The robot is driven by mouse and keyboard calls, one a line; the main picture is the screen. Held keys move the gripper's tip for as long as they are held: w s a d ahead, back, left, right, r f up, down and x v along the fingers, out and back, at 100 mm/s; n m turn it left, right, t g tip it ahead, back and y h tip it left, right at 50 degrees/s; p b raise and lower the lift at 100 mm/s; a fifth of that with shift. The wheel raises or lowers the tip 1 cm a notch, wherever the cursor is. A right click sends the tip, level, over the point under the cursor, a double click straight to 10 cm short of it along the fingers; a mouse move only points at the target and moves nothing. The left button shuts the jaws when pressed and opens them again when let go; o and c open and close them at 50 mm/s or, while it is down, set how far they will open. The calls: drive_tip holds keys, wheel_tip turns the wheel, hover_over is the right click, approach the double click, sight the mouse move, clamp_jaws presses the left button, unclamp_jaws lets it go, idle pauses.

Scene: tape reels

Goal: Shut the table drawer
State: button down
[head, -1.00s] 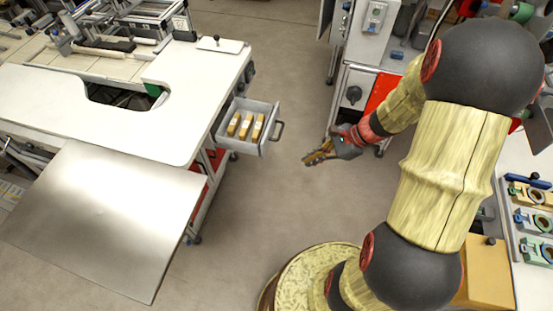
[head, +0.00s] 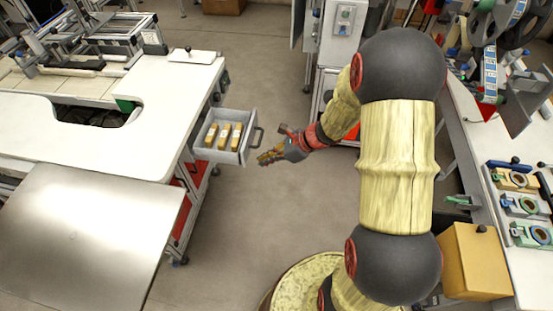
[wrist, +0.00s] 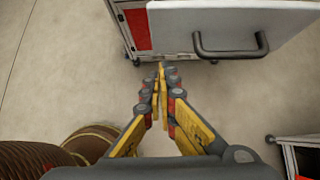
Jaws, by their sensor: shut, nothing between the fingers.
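The table drawer (head: 238,158) is pulled out from the right side of the white table (head: 180,88). It is grey, with a dark bar handle on its front, and several tan blocks (head: 223,136) lie inside. In the wrist view the drawer front (wrist: 285,30) fills the upper right, with its handle (wrist: 230,52) in full sight. My gripper (head: 262,160) is just right of the drawer handle in the head view, apart from it. In the wrist view my gripper (wrist: 160,72) has its fingertips together, with nothing between them, left of the handle.
A metal sheet (head: 95,235) juts from the table's front. A bench (head: 530,255) with small fixtures stands at the right, beside a tan box (head: 474,260). A grey cabinet (head: 345,30) stands behind my arm. The floor right of the drawer is open.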

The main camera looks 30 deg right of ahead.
sight(202, 150)
drive_tip(key=shift+w+a+r+b, duration=0.1)
drive_tip(key=shift+w+a+b, duration=0.1)
drive_tip(key=shift+w+a, duration=0.4)
drive_tip(key=shift+w+a+r+b, duration=0.15)
drive_tip(key=shift+w+a, duration=0.25)
drive_tip(key=shift+a, duration=0.35)
drive_tip(key=w+a, duration=0.3)
drive_tip(key=a, duration=0.2)
drive_tip(key=w+a, duration=0.4)
drive_tip(key=a, duration=0.1)
drive_tip(key=w+a+p, duration=0.1)
drive_tip(key=w+a, duration=0.3)
drive_tip(key=a, duration=0.1)
drive_tip(key=shift+w+a, duration=0.2)
drive_tip(key=shift+a, duration=0.15)
drive_tip(key=shift+w+a, duration=0.1)
